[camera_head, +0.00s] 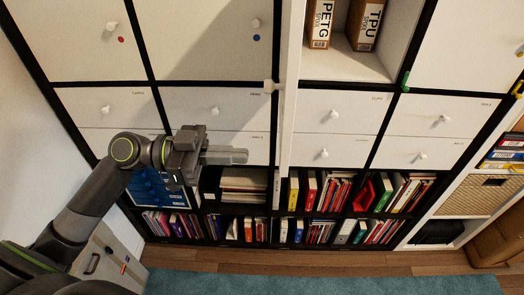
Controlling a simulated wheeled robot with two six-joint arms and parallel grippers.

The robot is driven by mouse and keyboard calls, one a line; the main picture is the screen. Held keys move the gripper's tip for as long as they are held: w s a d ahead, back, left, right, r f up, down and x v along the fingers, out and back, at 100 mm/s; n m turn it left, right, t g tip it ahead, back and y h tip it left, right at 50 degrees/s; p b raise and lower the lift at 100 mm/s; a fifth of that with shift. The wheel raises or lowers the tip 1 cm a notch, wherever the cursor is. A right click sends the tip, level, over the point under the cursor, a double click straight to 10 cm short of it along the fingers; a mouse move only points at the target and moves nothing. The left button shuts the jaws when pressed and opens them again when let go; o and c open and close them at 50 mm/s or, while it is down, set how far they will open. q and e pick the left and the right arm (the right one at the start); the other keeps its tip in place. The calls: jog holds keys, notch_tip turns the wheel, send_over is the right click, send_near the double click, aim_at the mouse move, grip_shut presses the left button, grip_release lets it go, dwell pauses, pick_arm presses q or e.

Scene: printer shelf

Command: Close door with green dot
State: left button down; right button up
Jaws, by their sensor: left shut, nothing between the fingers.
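A white door (289,95) stands open, seen nearly edge-on, at the left side of an open compartment (345,65). A pale knob (270,87) sticks out to its left. I cannot see a green dot on this door; its outer face is mostly turned away. A small green piece (405,80) sits at the compartment's right edge. My left gripper (238,156) is shut and empty, in front of the drawers, left of the open door and below its knob. It appears apart from the door. My right gripper is not in view.
Brown boxes marked PETG (320,25) and TPU (367,25) stand in the open compartment. Closed doors carry a red dot (121,39) and a blue dot (256,38). Drawers with knobs and book shelves lie below. A grey cabinet (105,262) stands at lower left.

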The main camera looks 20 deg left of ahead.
pick_arm(q)
jog(key=p+x, duration=0.2)
jog(key=x, duration=0.3)
jog(key=shift+d+p, duration=0.25)
jog(key=shift+p, duration=0.05)
jog(key=shift+w, duration=0.1)
dwell(0.3)
